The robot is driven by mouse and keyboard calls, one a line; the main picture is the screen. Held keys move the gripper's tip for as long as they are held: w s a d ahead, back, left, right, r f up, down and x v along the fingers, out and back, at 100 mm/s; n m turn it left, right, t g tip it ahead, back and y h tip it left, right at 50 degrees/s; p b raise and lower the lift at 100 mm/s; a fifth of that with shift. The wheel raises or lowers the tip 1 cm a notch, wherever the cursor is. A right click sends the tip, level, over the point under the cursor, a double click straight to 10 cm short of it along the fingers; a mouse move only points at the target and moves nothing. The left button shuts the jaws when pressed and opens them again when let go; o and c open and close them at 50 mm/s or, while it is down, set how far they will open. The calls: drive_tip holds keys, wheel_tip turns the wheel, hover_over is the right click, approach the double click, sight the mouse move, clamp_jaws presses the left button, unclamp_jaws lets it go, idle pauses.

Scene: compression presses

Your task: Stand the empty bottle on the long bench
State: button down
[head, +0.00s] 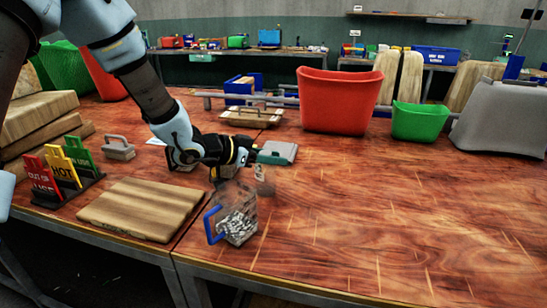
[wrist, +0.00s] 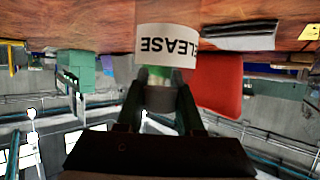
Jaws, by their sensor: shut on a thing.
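My gripper (head: 250,158) is low over the long bench (head: 400,215), left of its middle. It is shut on a small bottle (head: 260,173) with a white label, which looks clear and is hard to make out in the head view. In the wrist view, which is upside down, the bottle's label (wrist: 167,44) reads "RELEASE" in part, and the fingers (wrist: 160,85) are on either side of the bottle. The bottle looks about upright. I cannot tell whether its base touches the bench.
A clear jug (head: 238,226) of metal bits with a blue handle stands just in front. A teal-topped block (head: 278,152) is close behind my gripper. A wooden board (head: 142,209) and signs (head: 62,172) are left, red (head: 338,100) and green (head: 420,121) bins behind. The bench's right is clear.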

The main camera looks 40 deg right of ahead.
drive_tip(key=c, duration=0.5)
unclamp_jaws()
drive_tip(key=shift+f, duration=0.1)
drive_tip(key=shift+c, duration=0.2)
drive_tip(key=shift+r, duration=0.25)
drive_tip(key=v, duration=1.2)
